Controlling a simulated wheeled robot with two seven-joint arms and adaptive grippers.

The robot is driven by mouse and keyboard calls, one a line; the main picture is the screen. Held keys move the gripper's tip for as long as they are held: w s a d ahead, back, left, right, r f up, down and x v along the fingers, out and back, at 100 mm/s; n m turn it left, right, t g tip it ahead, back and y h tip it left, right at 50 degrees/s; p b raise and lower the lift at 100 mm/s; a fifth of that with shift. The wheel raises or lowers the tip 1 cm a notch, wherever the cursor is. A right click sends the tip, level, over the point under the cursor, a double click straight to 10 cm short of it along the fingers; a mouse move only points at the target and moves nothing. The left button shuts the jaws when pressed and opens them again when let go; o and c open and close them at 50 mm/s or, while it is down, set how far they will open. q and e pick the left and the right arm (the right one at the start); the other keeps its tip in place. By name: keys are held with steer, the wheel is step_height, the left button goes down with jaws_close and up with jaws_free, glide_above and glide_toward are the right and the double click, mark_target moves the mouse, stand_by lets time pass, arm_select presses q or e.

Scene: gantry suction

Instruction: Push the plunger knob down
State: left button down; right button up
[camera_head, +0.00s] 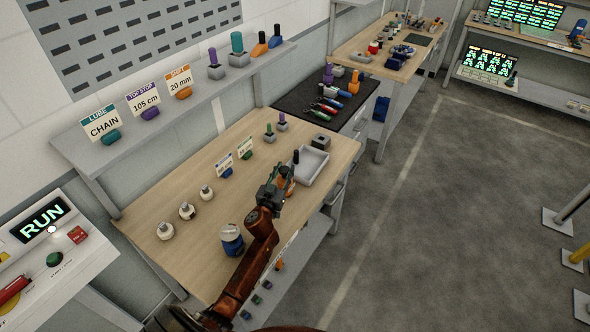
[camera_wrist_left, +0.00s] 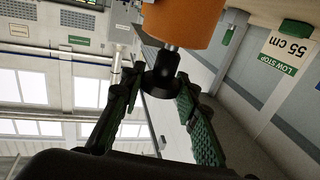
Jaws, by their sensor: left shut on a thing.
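My left gripper (camera_head: 274,194) is over the front right part of the wooden bench. In the left wrist view, the green-padded fingers of my left gripper (camera_wrist_left: 160,82) stand on both sides of a black plunger knob (camera_wrist_left: 161,72) and are closed on it. The knob sits on a short metal rod at the end of an orange cylinder (camera_wrist_left: 183,22). In the head view, a bit of the orange cylinder (camera_head: 289,186) shows beside the gripper; the knob cannot be made out there. My right gripper is not in view.
A grey tray (camera_head: 318,161) lies just beyond the gripper. A blue-and-white jar (camera_head: 231,240) and several small white pots stand to the left. Small signs (camera_head: 245,146) stand behind. A shelf (camera_head: 130,140) runs along the wall. Open floor (camera_head: 430,200) lies to the right.

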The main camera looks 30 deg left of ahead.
arm_select(q)
steer(key=shift+f, duration=0.4)
steer(key=c, duration=1.9)
jaws_free()
steer(key=shift+s, duration=0.1)
steer(key=o, duration=0.5)
steer(key=shift+r, duration=0.1)
steer(key=shift+c, duration=0.2)
steer(key=shift+r, duration=0.1)
steer(key=v, duration=1.2)
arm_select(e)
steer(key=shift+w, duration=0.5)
